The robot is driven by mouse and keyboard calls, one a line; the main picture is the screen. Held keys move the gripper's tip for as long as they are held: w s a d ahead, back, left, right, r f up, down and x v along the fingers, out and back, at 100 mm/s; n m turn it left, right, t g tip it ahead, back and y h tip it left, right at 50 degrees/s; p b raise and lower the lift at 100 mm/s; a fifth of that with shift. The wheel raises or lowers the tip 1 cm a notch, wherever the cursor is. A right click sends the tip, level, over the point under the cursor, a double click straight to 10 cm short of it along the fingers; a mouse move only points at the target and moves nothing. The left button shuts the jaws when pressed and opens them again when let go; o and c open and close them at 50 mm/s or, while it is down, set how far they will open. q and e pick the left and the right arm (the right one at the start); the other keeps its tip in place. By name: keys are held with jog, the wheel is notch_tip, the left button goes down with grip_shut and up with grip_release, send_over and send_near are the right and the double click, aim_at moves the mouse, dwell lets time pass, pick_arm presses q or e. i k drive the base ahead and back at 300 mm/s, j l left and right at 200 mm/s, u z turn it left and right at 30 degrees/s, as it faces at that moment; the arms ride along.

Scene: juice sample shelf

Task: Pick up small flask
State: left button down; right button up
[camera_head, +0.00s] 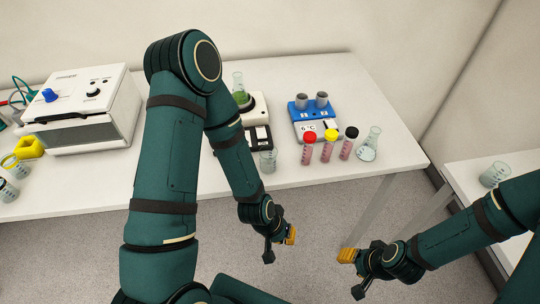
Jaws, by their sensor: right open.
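A small clear conical flask (369,146) stands upright on the white table near its right front part, to the right of several capped tubes. My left gripper (279,246) hangs in front of the table edge, to the left of and nearer than the flask. It touches nothing I can see, and its finger opening is hard to judge. My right gripper (353,273) is open and empty, in front of the table and nearer than the flask. Neither gripper touches the flask.
A beaker (267,160) stands at the front edge near my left arm. A white machine (89,107) is at left. A side table (460,180) holds another glass vessel (495,174).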

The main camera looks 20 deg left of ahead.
aim_at(238, 93)
jog(key=l+u, duration=0.2)
jog(key=u, duration=0.15)
jog(key=k+l+u, duration=0.1)
jog(key=u, duration=0.25)
jog(key=k+l+u, duration=0.1)
jog(key=u, duration=0.25)
jog(key=l, duration=0.1)
